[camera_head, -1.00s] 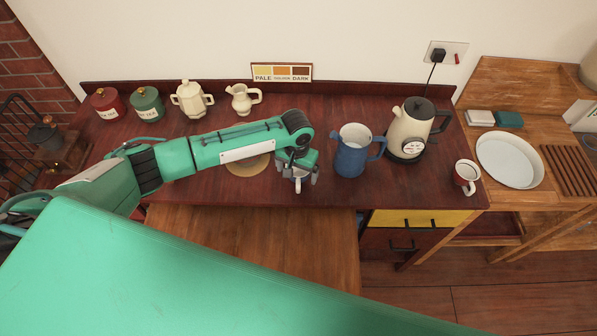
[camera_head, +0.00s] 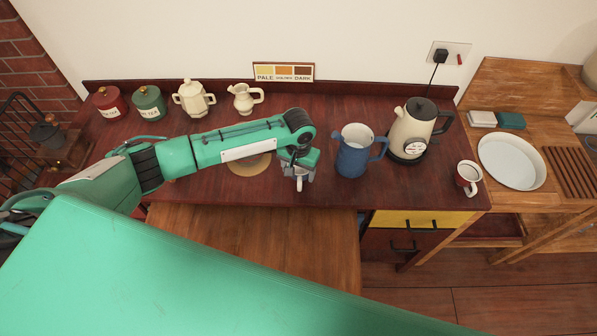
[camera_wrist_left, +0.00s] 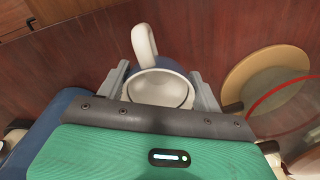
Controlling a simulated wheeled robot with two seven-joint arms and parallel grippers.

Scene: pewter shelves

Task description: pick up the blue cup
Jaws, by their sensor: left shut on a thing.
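The blue cup (camera_wrist_left: 172,64) is between the fingers of my left gripper (camera_wrist_left: 165,92) in the left wrist view. Its pale handle and pale inside show, with only a sliver of blue outer wall. In the head view my left gripper (camera_head: 298,176) points down near the front of the dark red counter, left of the blue jug. The fingers are shut on the cup, one on each side. Most of the cup is hidden there; a small pale part shows below the gripper. I cannot tell whether it touches the counter. My right gripper is not in view.
A blue jug (camera_head: 352,158) stands just right of the gripper, with a cream kettle (camera_head: 408,135) beyond it. A round tan mat (camera_head: 250,168) lies partly under my arm. A red-and-white mug (camera_head: 467,176) stands far right. Canisters and cream pots line the back left.

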